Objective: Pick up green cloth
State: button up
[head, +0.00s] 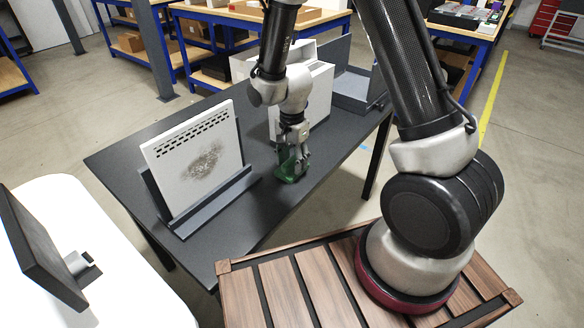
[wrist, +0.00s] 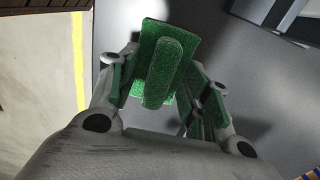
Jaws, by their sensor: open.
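The green cloth (head: 288,171) is a small green pad with a raised grip on top. It lies on the dark table (head: 222,224), near the table's right edge. In the wrist view the cloth (wrist: 163,62) sits between my gripper's fingers, its raised grip pointing up toward the camera. My gripper (head: 293,158) points down over it, with one finger on each side. The fingers (wrist: 157,90) are open, and gaps show beside the raised grip. I cannot tell whether any finger touches the pad.
A white perforated panel (head: 195,150) stands in a grey holder (head: 212,202) left of my gripper. A white box (head: 318,95) and a grey open bin (head: 358,90) stand behind it. The front part of the table is clear. A monitor (head: 38,245) stands at the left.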

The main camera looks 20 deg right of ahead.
aim_at(292, 159)
jog(key=shift+f, duration=0.25)
grip_shut()
jog(key=shift+r, duration=0.15)
notch_tip(292, 159, up, 10)
jog(key=shift+f, duration=0.1)
jog(key=c, duration=0.7)
grip_release()
jog(key=c, duration=0.3)
